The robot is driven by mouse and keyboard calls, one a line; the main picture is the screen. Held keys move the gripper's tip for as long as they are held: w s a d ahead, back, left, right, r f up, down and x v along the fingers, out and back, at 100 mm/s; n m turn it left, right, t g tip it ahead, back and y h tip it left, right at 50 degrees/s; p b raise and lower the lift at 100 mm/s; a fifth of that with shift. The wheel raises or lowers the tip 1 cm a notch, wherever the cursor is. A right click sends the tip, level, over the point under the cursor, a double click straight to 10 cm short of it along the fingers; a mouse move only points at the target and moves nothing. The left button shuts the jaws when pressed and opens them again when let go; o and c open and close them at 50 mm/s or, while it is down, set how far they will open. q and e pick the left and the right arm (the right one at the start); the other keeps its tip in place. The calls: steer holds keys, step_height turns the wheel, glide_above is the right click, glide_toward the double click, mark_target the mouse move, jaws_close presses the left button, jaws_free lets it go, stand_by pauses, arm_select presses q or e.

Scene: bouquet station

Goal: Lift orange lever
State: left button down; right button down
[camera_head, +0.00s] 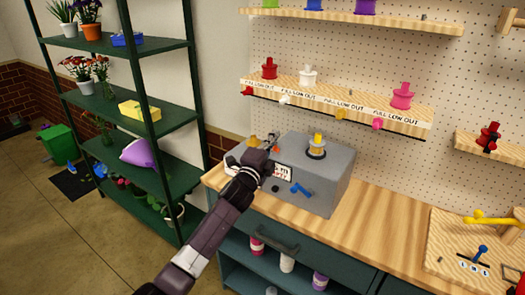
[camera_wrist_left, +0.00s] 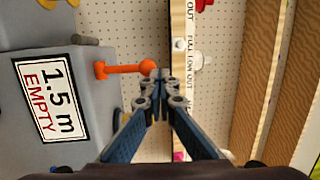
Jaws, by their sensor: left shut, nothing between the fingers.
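The orange lever (camera_wrist_left: 125,69) is a short rod with a round end, fixed to the grey box (camera_wrist_left: 94,105) beside the sign (camera_wrist_left: 45,97) reading "1.5 m EMPTY". In the head view only a small bit of the lever (camera_head: 276,149) shows past my left gripper (camera_head: 264,158). My left gripper is at the front of the grey box (camera_head: 330,185). In the wrist view its fingertips (camera_wrist_left: 160,78) are together and empty, right by the lever's round end. I cannot tell whether they touch it. My right gripper is not in view.
The box stands on a wooden worktop (camera_head: 375,215) and also carries a yellow knob (camera_head: 318,140) and a blue lever (camera_head: 301,188). A pegboard shelf (camera_head: 345,105) with coloured pull knobs is behind. A green plant rack (camera_head: 150,110) stands left.

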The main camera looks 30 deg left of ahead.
arm_select(q)
steer(key=shift+w+d+r, duration=0.15)
steer(key=shift+w+d, duration=0.15)
steer(key=shift+w, duration=0.5)
steer(key=shift+w+d+r+b, duration=0.3)
steer(key=shift+w+b, duration=0.1)
steer(key=shift+w, duration=0.1)
steer(key=shift+w+a, duration=0.15)
steer(key=shift+w, duration=0.55)
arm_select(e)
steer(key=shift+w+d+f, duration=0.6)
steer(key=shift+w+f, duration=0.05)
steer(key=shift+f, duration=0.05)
arm_select(q)
steer(key=shift+s, duration=0.15)
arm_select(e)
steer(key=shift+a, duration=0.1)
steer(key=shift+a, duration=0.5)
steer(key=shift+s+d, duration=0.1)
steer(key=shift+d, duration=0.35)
